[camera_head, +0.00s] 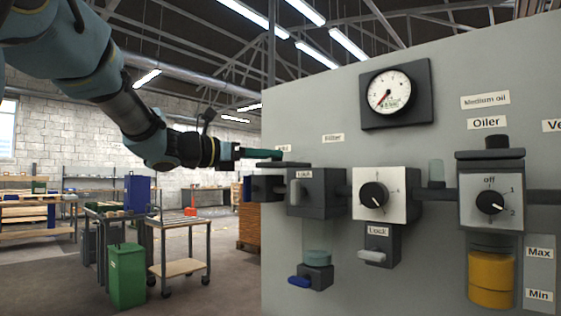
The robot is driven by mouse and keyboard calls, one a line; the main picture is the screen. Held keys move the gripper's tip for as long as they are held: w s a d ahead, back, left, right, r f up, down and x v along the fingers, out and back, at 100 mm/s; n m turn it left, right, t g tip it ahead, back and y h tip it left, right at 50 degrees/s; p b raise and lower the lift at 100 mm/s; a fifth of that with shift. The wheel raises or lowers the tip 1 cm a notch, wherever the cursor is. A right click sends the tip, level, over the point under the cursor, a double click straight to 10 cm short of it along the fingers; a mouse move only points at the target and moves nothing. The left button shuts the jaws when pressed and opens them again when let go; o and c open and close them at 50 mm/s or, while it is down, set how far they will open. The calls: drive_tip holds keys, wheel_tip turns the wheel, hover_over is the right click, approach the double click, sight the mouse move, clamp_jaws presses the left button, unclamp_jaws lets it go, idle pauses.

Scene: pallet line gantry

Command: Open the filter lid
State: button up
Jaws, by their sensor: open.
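The filter unit (325,195) is a dark grey block on the grey panel, beside the "Filter" label (333,138). A small "Lock" plate (304,174) and a pale upright lever (296,191) are on its front. A thin dark flat piece (284,164), which looks like the lid, lies level at its upper left. A clear bowl with a blue handle (299,281) hangs below. My gripper (276,154) reaches in from the left, its teal fingers just above the flat piece. It is open; I cannot tell whether it touches.
To the right on the panel are a regulator knob (373,195), a gauge (389,92) and an oiler (490,201) with a yellow bowl. A green bin (127,276) and a cart (178,267) stand at the left. Open floor lies between them and the panel.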

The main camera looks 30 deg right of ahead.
drive_tip(key=shift+a+b, duration=0.3)
drive_tip(key=shift+a, duration=1.9)
drive_tip(key=shift+a, duration=0.1)
